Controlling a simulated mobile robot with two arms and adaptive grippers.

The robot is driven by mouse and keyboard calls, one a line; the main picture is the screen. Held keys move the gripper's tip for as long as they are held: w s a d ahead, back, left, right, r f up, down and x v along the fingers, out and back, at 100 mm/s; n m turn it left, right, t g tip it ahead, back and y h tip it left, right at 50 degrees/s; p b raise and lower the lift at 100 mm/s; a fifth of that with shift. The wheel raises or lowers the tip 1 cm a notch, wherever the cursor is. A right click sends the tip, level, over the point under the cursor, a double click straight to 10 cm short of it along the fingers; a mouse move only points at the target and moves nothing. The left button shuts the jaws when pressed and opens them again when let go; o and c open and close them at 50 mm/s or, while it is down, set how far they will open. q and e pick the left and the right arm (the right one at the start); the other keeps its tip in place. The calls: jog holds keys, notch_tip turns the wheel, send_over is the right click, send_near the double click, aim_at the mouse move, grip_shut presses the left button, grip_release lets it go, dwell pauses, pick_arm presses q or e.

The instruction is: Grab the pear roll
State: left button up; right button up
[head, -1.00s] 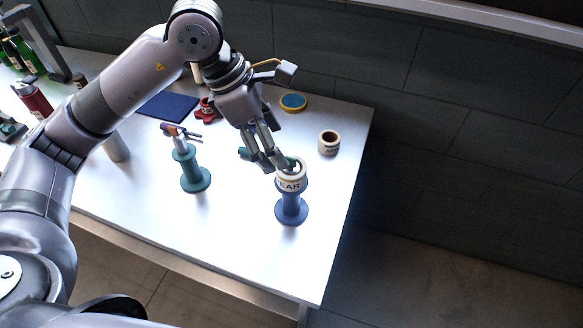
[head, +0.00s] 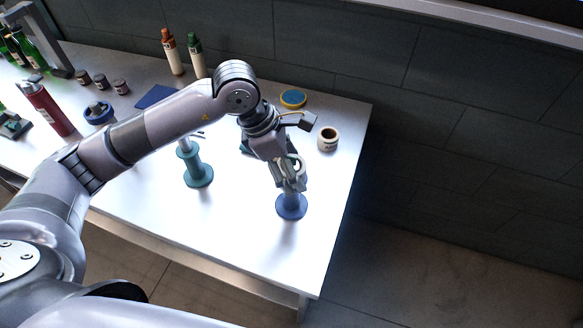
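The pear roll (head: 297,164) is a cream ring with dark lettering in the earlier frame. It is at the top of the blue spool-shaped stand (head: 291,208), near the table's right front. My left gripper (head: 288,182) points down at the roll with its fingers around it and hides most of it, lettering included. I cannot tell whether the fingers press on the roll or whether it still rests on the stand. My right gripper is not in view.
A second cream roll (head: 328,139) stands at the right edge of the white table (head: 240,235). A teal stand (head: 197,170) is to the left. Behind are a yellow-rimmed blue disc (head: 293,98) and two bottles (head: 172,52). A red bottle (head: 46,108) stands far left.

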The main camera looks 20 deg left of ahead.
pick_arm(q)
jog(key=c, duration=1.2)
jog(key=shift+c, duration=0.2)
jog(key=shift+r, duration=0.15)
